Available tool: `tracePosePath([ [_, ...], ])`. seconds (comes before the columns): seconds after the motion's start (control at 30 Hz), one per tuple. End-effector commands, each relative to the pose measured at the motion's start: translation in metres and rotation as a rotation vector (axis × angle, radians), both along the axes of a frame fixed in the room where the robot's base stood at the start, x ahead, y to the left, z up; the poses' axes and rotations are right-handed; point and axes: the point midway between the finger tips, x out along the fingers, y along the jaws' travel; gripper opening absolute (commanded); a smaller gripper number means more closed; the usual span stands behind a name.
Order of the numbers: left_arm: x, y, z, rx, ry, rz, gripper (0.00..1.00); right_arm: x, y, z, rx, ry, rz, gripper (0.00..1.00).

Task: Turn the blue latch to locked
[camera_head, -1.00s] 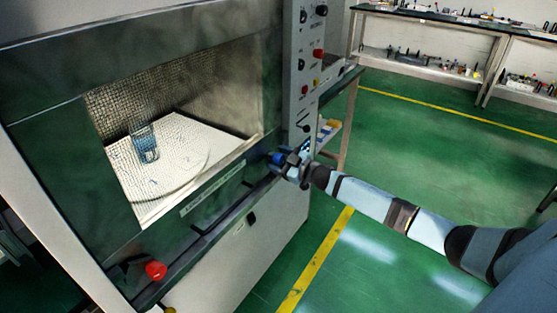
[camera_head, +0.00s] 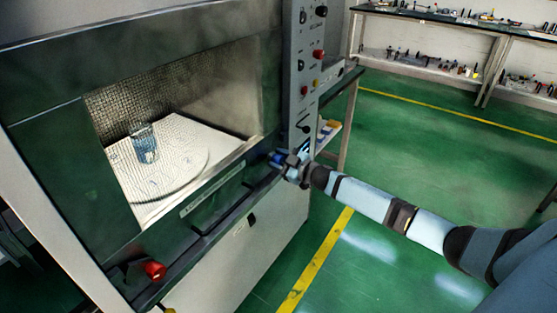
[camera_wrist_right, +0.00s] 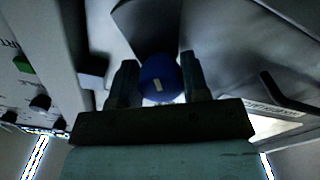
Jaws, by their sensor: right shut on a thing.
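The blue latch (camera_wrist_right: 160,78) shows in the right wrist view as a round blue knob with a small pale mark. It sits at the lower right corner of the microwave door, and in the head view a bit of blue (camera_head: 275,158) shows there at the gripper's tip. My right gripper (camera_wrist_right: 159,84) is shut on the latch, with one finger on each side of it. In the head view the right gripper (camera_head: 282,161) partly hides the latch. My left gripper is not in view.
The microwave generator (camera_head: 60,185) fills the left, with a glass beaker (camera_head: 145,143) on the turntable behind its window. A red knob (camera_head: 154,270) sits at the door's lower left. The control panel (camera_head: 302,80) rises above the gripper. Green floor lies open at right.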

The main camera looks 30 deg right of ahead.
Motion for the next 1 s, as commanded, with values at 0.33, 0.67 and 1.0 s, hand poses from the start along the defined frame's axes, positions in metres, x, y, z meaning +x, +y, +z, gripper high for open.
tracePosePath([
  [0.33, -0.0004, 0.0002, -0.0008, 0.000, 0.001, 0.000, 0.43, -0.0010, 0.0019, -0.0022, -0.078, -0.030, 0.003, 0.19],
  [0.67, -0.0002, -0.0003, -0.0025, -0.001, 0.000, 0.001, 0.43, -0.0013, 0.0026, -0.0036, -0.324, -0.132, 0.005, 0.18],
  [1.0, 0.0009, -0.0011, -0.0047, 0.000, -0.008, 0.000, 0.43, -0.0014, 0.0026, -0.0048, -0.623, -0.256, 0.004, 0.18],
])
